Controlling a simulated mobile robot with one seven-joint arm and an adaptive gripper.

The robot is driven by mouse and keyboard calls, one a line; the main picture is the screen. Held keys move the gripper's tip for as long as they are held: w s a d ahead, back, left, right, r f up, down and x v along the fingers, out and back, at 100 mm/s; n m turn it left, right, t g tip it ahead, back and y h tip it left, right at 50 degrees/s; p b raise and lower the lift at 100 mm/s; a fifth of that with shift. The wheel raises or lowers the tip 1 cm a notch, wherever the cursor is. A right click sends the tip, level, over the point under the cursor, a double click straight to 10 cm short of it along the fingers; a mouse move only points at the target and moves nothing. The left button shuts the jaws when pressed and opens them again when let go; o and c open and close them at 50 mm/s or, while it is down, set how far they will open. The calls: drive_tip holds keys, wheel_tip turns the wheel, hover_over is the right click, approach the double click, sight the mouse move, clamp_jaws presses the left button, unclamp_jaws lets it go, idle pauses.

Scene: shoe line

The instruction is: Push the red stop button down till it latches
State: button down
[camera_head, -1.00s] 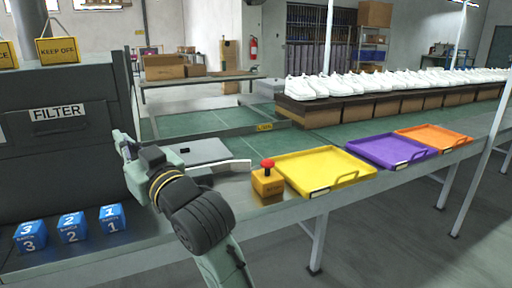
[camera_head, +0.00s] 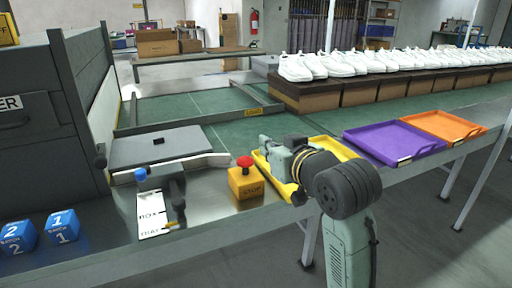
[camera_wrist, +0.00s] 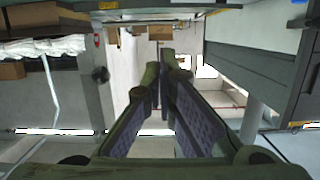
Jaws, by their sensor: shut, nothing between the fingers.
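The red stop button (camera_head: 245,162) sits on top of a yellow box (camera_head: 245,184) at the front edge of the metal bench, in the head view. Whether the button is down or up is hard to tell. My gripper (camera_head: 274,160) is just right of the button, above the yellow tray, apart from the button in the picture. Its fingertips are small and partly unclear there. In the wrist view my gripper (camera_wrist: 166,62) has its two fingers close together at the tips, with nothing between them. The button does not show in the wrist view.
The yellow tray (camera_head: 338,147) lies partly behind my arm, with a purple tray (camera_head: 394,152) and an orange tray (camera_head: 443,132) to its right. A grey flat device (camera_head: 160,148), a white label plate (camera_head: 152,214) and blue cubes (camera_head: 62,226) lie to the left. White shoes stand behind.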

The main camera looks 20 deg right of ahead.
drive_tip(key=shift+a, duration=0.1)
drive_tip(key=p, duration=0.2)
hover_over(251, 165)
wheel_tip(251, 165, down, 5)
drive_tip(key=shift+r, duration=0.2)
drive_tip(key=shift+f, duration=0.8)
